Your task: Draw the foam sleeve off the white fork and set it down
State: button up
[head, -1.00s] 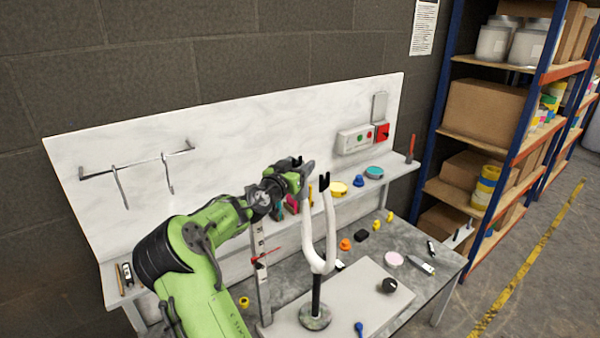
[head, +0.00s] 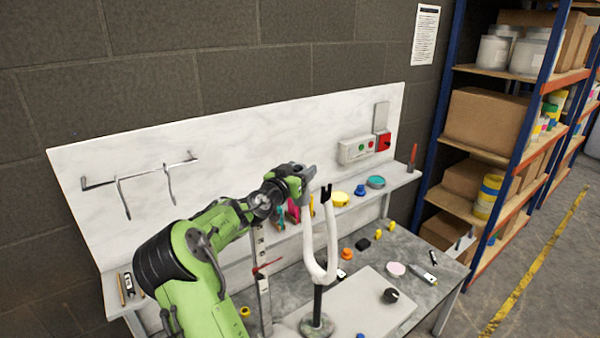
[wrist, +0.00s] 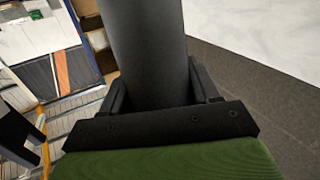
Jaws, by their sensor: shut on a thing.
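The white fork (head: 331,255) stands upright on a black post with a round grey base (head: 317,326). Its right leg ends in a bare black tip (head: 326,193). My gripper (head: 304,176) is at the top of the left leg, and hides that leg's end in the head view. In the wrist view, the foam sleeve (wrist: 146,50) is a thick dark grey cylinder between my jaws, which are shut on it. Its far end runs out of the picture. I cannot tell how much of the leg is inside it. A black forked tip (wrist: 15,130) shows at the left.
A pale board (head: 360,305) under the fork carries a black knob (head: 390,296). A narrow back shelf holds tape rolls (head: 340,198) and small coloured items. A wall rack with hooks (head: 140,170) is at the left. Shelving (head: 490,150) stands at the right.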

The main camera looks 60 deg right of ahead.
jog(key=shift+a+r+p, duration=0.2)
jog(key=shift+r+p, duration=0.3)
jog(key=shift+r, duration=1.45)
jog(key=shift+r, duration=0.15)
jog(key=r, duration=0.1)
jog(key=r+p, duration=0.1)
jog(key=r, duration=0.1)
jog(key=shift+a+r+p, duration=0.25)
jog(key=shift+a+p, duration=0.05)
jog(key=shift+w, duration=0.1)
jog(key=shift+d+r+p, duration=0.1)
jog(key=shift+r+p, duration=0.9)
jog(key=shift+r, duration=0.8)
jog(key=shift+w, duration=0.1)
